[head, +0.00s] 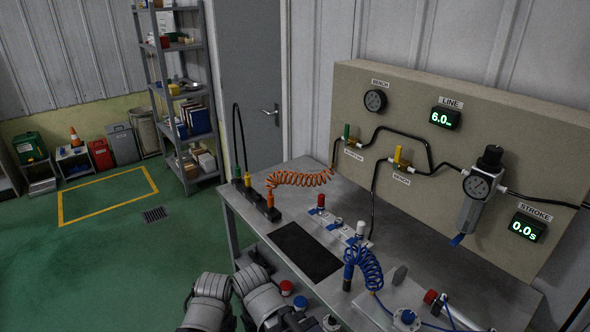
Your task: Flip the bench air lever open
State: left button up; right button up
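The bench air lever is the yellow handle (398,155) on a brass valve on the beige panel (440,80), above a label reading BENCH. The handle points up, across the run of the black air line. A green-handled valve (346,132) sits to its left, with a label too small to read surely. Two grey segments of my arms show at the bottom edge, low and well away from the panel. I cannot make out the fingers of either gripper.
A BENCH gauge (375,100), a LINE display (446,117) reading 6.0, a regulator (482,190) and a STROKE display (527,228) reading 0.0 are on the panel. The metal bench (410,255) carries an orange coiled hose (300,178), a blue coiled hose (368,263) and a black mat (305,250).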

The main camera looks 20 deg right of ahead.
aim_at(398, 151)
jog(key=z, duration=1.45)
jog(key=i+j+z, duration=0.1)
jog(key=j, duration=0.3)
jog(key=i+j+z, duration=0.1)
jog(key=j, duration=0.3)
jog(key=j+z, duration=0.1)
jog(key=j, duration=0.3)
jog(key=i, duration=0.05)
